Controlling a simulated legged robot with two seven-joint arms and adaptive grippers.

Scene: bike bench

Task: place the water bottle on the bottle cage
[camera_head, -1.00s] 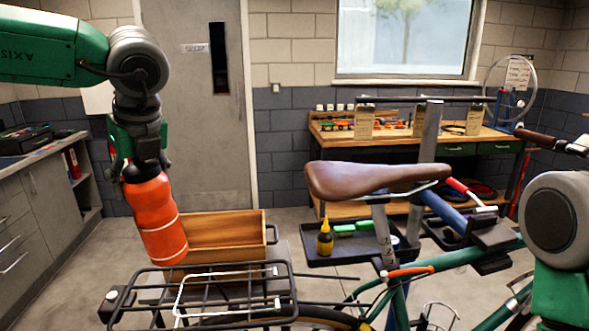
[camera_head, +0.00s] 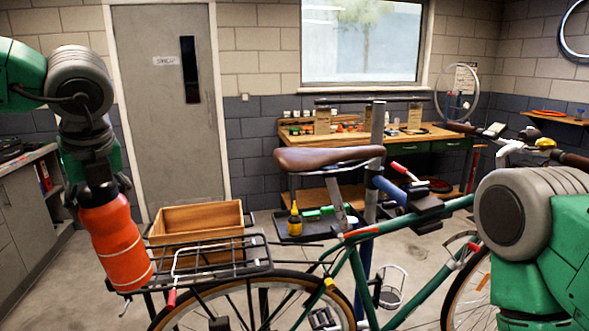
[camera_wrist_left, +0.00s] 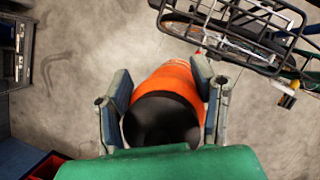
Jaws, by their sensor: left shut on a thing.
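The orange water bottle (camera_head: 117,245) with a dark cap hangs slightly tilted from my left gripper (camera_head: 98,190), at the left of the head view. My left gripper is shut on its top end. In the left wrist view the bottle (camera_wrist_left: 177,78) sits between the two fingers (camera_wrist_left: 162,105), its dark end towards me. A wire bottle cage (camera_head: 392,287) shows low on the green bike frame, apart from the bottle and well to its right. My right arm is at the right edge; its gripper is out of the picture.
The bike's black rear rack (camera_head: 220,262) is just right of the bottle. A wooden box (camera_head: 190,247) stands behind it. The brown saddle (camera_head: 320,157) and a tool tray (camera_head: 306,228) lie between bottle and cage. Open floor shows at the left.

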